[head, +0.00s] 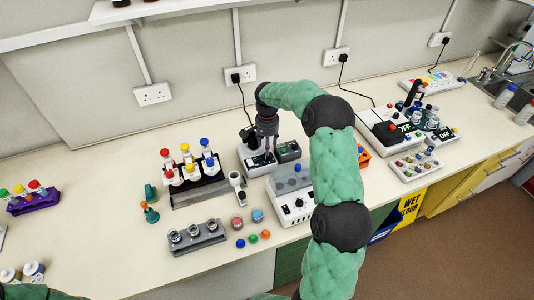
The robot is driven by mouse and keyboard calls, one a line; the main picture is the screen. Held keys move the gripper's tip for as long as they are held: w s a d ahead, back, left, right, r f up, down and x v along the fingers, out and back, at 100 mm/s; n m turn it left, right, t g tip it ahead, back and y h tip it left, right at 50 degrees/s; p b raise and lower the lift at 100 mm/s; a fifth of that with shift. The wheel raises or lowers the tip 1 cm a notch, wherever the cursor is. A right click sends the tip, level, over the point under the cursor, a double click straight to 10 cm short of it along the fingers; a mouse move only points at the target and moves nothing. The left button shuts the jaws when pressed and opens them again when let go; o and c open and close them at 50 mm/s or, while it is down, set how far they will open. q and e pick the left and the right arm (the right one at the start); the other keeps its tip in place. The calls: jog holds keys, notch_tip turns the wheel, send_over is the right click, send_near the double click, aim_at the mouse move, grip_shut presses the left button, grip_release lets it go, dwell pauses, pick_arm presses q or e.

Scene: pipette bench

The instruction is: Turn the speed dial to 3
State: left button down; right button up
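My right arm reaches in from the lower right and bends over the bench. My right gripper (267,146) points down over a small grey-white device (257,162) with a dark top, against the back of the bench. Its fingertips are at or just above the device, and I cannot tell whether they touch it or how far apart they are. My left gripper is out of view; only a green arm part shows at the bottom left.
A tube rack with coloured caps (195,185) and a grey rack with small glasses (196,236) stand left of the devices. A purple rack (34,202) is far left. A white unit with beakers (392,129) is right.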

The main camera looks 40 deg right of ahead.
notch_tip(320, 180, down, 5)
jog(key=shift+f, duration=0.1)
dwell(0.3)
grip_shut()
